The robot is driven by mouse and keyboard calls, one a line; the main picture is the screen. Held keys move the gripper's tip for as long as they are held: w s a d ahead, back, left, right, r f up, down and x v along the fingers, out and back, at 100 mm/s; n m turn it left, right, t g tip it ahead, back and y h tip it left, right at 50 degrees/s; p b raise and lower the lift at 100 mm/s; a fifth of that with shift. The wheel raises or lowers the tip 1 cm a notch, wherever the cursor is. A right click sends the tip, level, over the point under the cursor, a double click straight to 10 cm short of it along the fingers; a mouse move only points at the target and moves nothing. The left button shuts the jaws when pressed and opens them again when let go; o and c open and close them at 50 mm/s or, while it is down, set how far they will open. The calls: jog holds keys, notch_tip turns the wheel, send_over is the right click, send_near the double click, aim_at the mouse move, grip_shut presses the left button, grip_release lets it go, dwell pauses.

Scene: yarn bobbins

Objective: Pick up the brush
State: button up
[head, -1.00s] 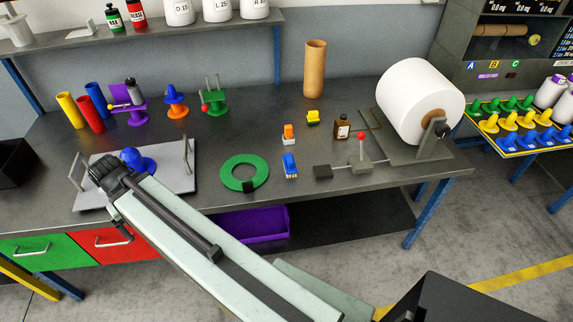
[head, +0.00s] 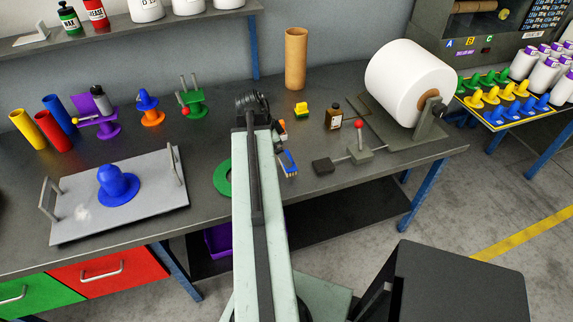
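A small blue brush-like block (head: 288,162) with pale bristles lies on the grey workbench (head: 215,140), just right of my arm. A similar orange and white piece (head: 282,130) stands behind it, partly covered by my arm. A small yellow piece (head: 302,109) sits farther back. I cannot tell for certain which of them is the brush. The end of my arm with my gripper (head: 252,102) is over the bench, left of these pieces. Its fingers are hidden behind the wrist, so their opening does not show.
A green ring (head: 223,178) is partly behind my arm. A red-knobbed lever (head: 359,147), brown bottle (head: 334,118), cardboard tube (head: 296,58) and white roll (head: 408,82) stand to the right.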

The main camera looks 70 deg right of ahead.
aim_at(288, 155)
jog(key=b+x, duration=0.2)
jog(key=x, duration=0.1)
jog(key=b+x, duration=0.3)
jog(key=x, duration=0.1)
jog(key=shift+w+f, duration=0.1)
jog(key=shift+w, duration=0.1)
jog(key=shift+r, duration=0.2)
jog(key=c, duration=1.3)
jog(key=shift+r, duration=0.15)
notch_tip(288, 155, up, 10)
jog(key=p, duration=1)
